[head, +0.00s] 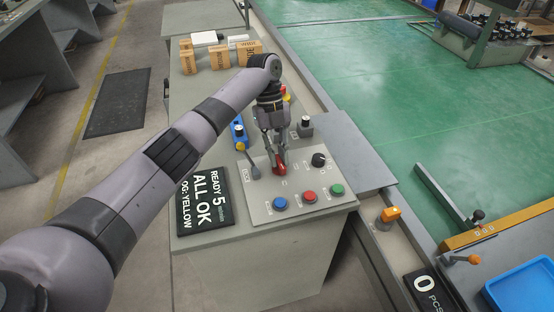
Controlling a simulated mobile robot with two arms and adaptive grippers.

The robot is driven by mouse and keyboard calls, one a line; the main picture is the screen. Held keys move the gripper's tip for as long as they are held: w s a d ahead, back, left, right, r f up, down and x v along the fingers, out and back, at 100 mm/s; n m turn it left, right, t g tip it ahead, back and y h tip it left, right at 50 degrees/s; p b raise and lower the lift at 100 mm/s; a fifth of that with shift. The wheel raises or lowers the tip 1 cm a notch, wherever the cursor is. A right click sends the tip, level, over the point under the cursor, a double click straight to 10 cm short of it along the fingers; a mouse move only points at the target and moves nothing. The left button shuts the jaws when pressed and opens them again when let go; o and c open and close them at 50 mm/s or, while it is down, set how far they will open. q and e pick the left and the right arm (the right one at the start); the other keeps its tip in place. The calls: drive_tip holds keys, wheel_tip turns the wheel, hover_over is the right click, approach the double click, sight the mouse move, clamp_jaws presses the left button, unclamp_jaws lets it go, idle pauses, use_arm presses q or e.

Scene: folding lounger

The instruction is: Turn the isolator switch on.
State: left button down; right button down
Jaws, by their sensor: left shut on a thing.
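The red knob (280,169), which looks like the isolator switch, sits on the grey control panel (262,212) on the console. My left gripper (277,160) reaches down over it from above and is shut on it. The fingers hide part of the knob, and I cannot read whether it is set on or off. My right gripper is not in view.
The panel also bears a black knob (318,159), a lever with a yellow tip (241,147), and blue (280,203), red (309,196) and green (337,190) buttons. A black display (205,201) reads "ALL OK". Cardboard boxes (219,56) stand behind.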

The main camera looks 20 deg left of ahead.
use_arm(q)
drive_tip(key=shift+m+b, duration=0.3)
drive_tip(key=shift+m, duration=0.3)
drive_tip(key=shift+w, duration=0.1)
drive_tip(key=c, duration=1.6)
unclamp_jaws()
drive_tip(key=shift+r, duration=0.15)
drive_tip(key=v, duration=0.7)
drive_tip(key=shift+w+d, duration=0.1)
